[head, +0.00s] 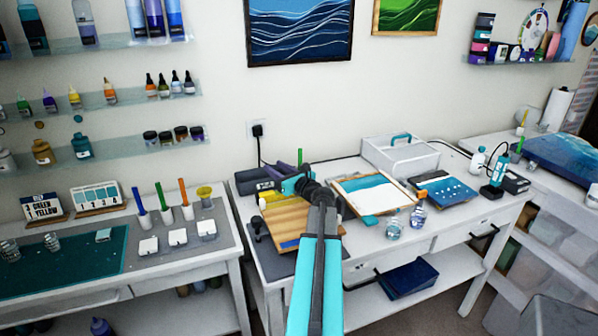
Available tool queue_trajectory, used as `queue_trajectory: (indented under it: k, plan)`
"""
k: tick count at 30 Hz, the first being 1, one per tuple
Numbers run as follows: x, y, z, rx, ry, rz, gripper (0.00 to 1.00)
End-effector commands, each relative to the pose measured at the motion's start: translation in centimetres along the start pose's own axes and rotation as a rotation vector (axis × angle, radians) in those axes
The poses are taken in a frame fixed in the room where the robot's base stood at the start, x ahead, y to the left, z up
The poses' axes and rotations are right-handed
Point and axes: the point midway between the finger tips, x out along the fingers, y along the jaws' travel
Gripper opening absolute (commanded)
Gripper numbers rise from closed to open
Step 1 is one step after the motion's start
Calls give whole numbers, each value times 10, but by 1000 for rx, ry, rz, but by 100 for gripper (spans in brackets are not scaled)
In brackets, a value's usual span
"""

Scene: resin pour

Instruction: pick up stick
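Three coloured sticks stand upright in small white holders on the left table: a blue stick (138,199), a green stick (160,194) and an orange stick (182,191). A yellow-green stick (523,119) stands at the back of the right table. A thin green upright piece (300,157) shows just behind my arm; I cannot tell whether it is a stick. My arm reaches from the bottom centre over the middle table. My gripper (291,185) is at its far end, well right of the three sticks. Its fingers are too small and hidden to read.
A wooden board (278,225), a framed panel (375,193), glass jars (394,228) and a white caddy (400,155) crowd the middle table. A gap separates the left and middle tables.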

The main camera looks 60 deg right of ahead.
Motion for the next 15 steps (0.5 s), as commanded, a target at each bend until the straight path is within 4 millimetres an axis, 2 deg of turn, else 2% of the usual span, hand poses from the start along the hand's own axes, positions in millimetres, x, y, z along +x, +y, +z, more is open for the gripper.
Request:
queue_trajectory:
  k: [1, 3, 6, 10, 15]
  plan:
    - [-6, -30, -3, -6, -5, -68, 35]
    - [-14, -61, -4, -11, -9, -149, 35]
    - [-26, -95, -5, -18, -11, -236, 35]
    - [-37, -120, -5, -21, -11, -302, 35]
    - [-40, -126, -5, -22, -11, -321, 35]
